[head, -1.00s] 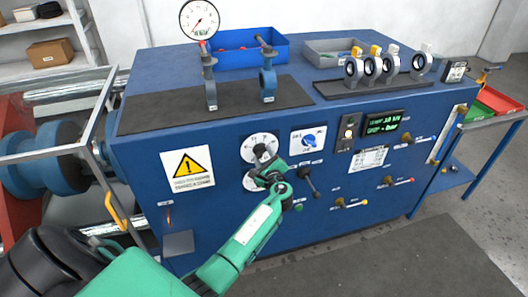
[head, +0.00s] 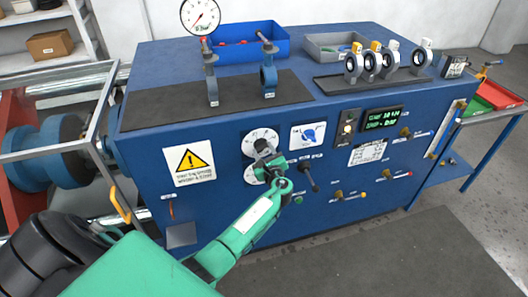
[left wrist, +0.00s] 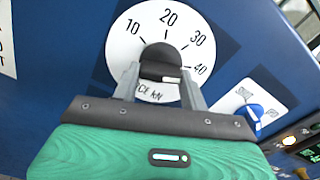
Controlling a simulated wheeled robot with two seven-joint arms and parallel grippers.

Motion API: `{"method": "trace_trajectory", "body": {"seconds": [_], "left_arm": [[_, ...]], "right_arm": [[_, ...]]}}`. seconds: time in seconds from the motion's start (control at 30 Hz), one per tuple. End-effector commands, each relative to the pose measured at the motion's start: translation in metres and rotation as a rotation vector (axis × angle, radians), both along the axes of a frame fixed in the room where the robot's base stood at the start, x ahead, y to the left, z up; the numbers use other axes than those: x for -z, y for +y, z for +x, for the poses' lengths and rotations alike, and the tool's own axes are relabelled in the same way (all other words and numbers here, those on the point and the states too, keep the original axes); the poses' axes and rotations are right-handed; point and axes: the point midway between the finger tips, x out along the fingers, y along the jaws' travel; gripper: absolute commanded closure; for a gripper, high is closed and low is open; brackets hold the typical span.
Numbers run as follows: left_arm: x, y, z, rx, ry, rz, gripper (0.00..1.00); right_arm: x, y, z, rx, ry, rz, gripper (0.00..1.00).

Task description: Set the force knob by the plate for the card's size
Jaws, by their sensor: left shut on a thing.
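The force knob (left wrist: 160,62) is a black knob on a white round dial marked 10, 20, 30 and 40, with "kN" at its lower edge. My left gripper (left wrist: 160,84) is shut on this knob, one finger on each side, and hides part of the dial. In the head view the dial (head: 258,135) is on the front of the blue bench, with my left gripper (head: 264,160) in front of it. A white printed plate (head: 366,154) is on the panel to the right; its text is too small to read. A small card (head: 453,67) stands at the bench top's right end. My right gripper is not in view.
A blue selector (head: 308,135) and a green display (head: 382,118) sit right of the dial. A black lever (head: 309,176) sticks out just right of my gripper. Several valves stand on the bench top beside a blue bin (head: 240,50).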

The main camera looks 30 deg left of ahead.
Motion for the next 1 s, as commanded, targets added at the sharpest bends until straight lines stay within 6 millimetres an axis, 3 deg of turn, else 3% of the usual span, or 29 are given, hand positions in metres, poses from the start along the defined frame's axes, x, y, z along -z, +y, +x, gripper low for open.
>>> {"method": "trace_trajectory", "body": {"seconds": [0.1, 0.13, 0.23, 0.67, 1.0], "left_arm": [[0.001, 0.0, 0.0, 0.0, 0.003, 0.001, 0.79], [0.001, 0.0, 0.0, 0.0, 0.003, 0.001, 0.53], [0.001, 0.0, 0.0, 0.0, 0.003, 0.001, 0.35], [0.003, -0.009, -0.007, 0.001, 0.001, 0.0, 0.35], [0.005, -0.063, -0.054, 0.002, 0.001, -0.002, 0.35]], "right_arm": [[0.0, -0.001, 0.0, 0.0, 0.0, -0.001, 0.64], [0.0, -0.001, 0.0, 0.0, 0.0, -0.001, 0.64], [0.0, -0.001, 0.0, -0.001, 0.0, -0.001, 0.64], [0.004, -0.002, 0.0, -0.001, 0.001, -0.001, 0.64], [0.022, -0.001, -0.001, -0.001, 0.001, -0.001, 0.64]]}}
